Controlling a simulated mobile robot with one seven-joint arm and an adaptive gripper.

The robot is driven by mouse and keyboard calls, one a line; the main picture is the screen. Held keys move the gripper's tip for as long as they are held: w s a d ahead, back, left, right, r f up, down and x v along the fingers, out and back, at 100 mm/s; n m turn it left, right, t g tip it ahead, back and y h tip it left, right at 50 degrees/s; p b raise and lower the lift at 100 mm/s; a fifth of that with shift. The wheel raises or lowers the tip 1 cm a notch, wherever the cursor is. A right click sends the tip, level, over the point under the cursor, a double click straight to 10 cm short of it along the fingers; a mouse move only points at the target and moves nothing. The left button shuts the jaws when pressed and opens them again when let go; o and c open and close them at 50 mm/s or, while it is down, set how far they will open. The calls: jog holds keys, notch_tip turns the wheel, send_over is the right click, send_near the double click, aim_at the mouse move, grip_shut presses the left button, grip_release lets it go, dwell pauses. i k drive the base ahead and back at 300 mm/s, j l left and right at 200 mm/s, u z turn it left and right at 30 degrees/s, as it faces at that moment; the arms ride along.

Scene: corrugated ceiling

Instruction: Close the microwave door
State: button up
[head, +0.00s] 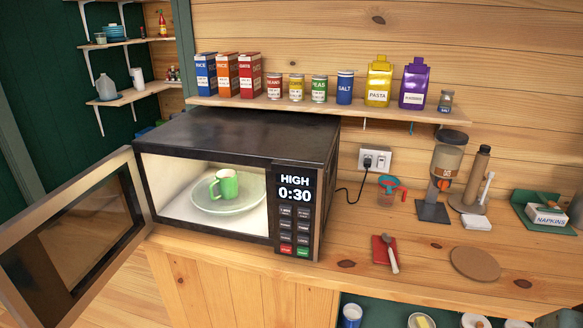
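The microwave (225,137) stands on the wooden counter, left of centre in the head view. Its door (72,235) is hinged at the left and swung wide open toward the front left. The dark window in the door faces me. The display (294,187) reads HIGH 0:30. My gripper and arm are not in view.
Boxes, cans and bags stand on a wall shelf (350,110) above the microwave. A red cloth with a spoon (391,253), a round board (474,263) and a dispenser (447,165) are on the counter to the right. The space before the open cavity looks clear.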

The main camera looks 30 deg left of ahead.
aim_at(77, 237)
jog(key=k+j+u, duration=0.1)
jog(key=j, duration=0.5)
jog(key=k+j, duration=0.25)
jog(key=j, duration=0.4)
jog(key=k+j+u, duration=0.15)
jog(key=j, duration=0.5)
jog(key=k+j, duration=0.1)
jog(key=j, duration=0.55)
jog(key=k+j+u, duration=0.15)
jog(key=j, duration=1.15)
jog(key=k+j+z, duration=0.2)
jog(key=j+u, duration=0.1)
